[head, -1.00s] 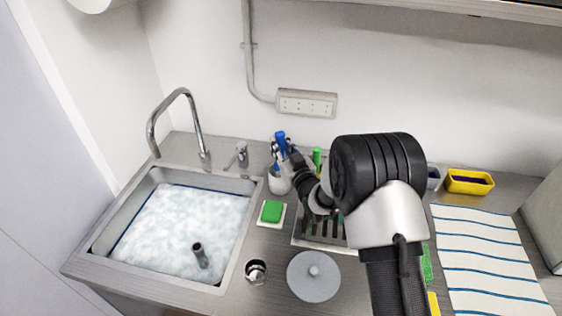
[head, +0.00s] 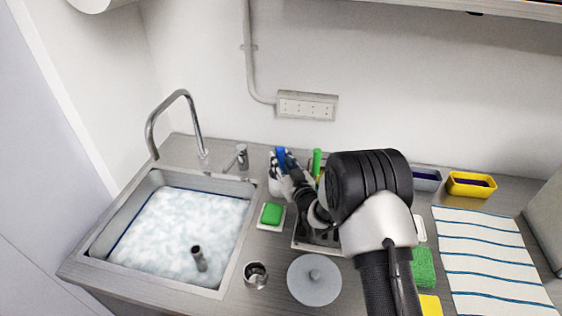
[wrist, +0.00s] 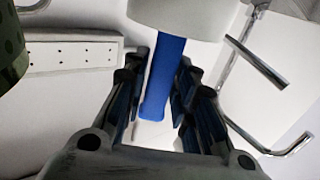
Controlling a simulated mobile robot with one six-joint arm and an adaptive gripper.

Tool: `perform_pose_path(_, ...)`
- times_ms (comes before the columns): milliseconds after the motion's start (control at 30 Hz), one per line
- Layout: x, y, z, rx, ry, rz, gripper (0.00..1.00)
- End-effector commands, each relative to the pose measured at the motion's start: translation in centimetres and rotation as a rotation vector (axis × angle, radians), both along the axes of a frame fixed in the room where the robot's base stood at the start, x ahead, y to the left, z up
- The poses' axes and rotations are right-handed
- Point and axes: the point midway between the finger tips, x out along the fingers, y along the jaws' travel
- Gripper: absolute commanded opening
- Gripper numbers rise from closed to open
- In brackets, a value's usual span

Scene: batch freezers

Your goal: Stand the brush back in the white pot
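The brush has a blue handle (head: 281,156), upright at the white pot (head: 273,184) behind the sink's right edge. My gripper (head: 284,165) is at the pot's mouth, shut on the handle. In the wrist view the blue handle (wrist: 163,85) runs between my two dark fingers (wrist: 163,95), which appear to touch it on both sides. The white pot (wrist: 182,15) shows at the top of that view, with the handle reaching to its edge. The brush's lower end is hidden, and my gripper partly covers the pot in the head view.
A green sponge (head: 271,214) on a white dish, a steel cup (head: 256,275) and a grey lid (head: 314,279) lie in front. A tap (head: 242,156) stands left of the pot. A green upright object (head: 317,161) and a rack (head: 305,237) are to the right, partly behind my arm.

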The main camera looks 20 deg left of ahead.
Motion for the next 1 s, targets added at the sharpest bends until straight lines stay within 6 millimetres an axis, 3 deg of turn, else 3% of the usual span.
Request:
perform_pose_path(167,0.0,0.0,0.0,0.001,-0.001,0.000,0.39)
perform_pose_path(567,0.0,0.0,0.6,0.000,0.000,0.000,0.39)
perform_pose_path(1000,-7.0,-5.5,0.5,0.000,0.002,-0.002,0.39)
